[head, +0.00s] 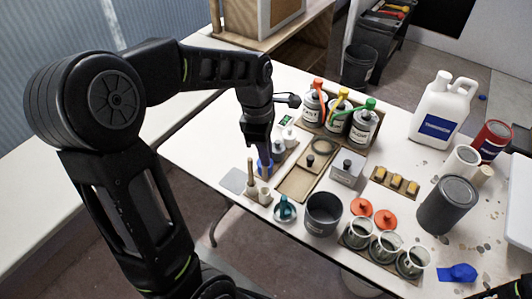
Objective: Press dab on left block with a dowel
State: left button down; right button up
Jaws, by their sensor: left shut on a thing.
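A small wooden strip right of the table's middle carries a row of yellow-topped blocks; the left block (380,174) is at its upper left end. Whether a dab is on it is too small to tell. My left gripper (263,158) points down over the near left of the table, well left of the blocks. It is shut on a slim thing that it mostly hides, so I cannot tell if this is a dowel. A pale upright dowel (250,172) stands in a small wooden holder (258,194) just below the gripper. My right gripper is not visible.
Bottles with coloured nozzles (338,118) stand behind a wooden tray (296,185). A grey box (347,169), a dark pot (323,214), jars (386,246), a grey can (447,205) and a white jug (443,112) crowd the table. The far left tabletop (205,140) is clear.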

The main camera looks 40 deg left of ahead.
pick_arm(q)
jog(key=w+d+f+m+g, duration=0.1)
jog(key=w+d+m, duration=0.4)
jog(key=m, duration=0.6)
jog(key=w+d+f+m+g+y, duration=0.1)
jog(key=w+d+m, duration=0.4)
jog(key=m, duration=0.6)
jog(key=shift+d+f+m, duration=0.25)
jog(key=shift+d+m, duration=0.15)
jog(key=shift+d, duration=0.65)
jog(key=shift+w, duration=0.1)
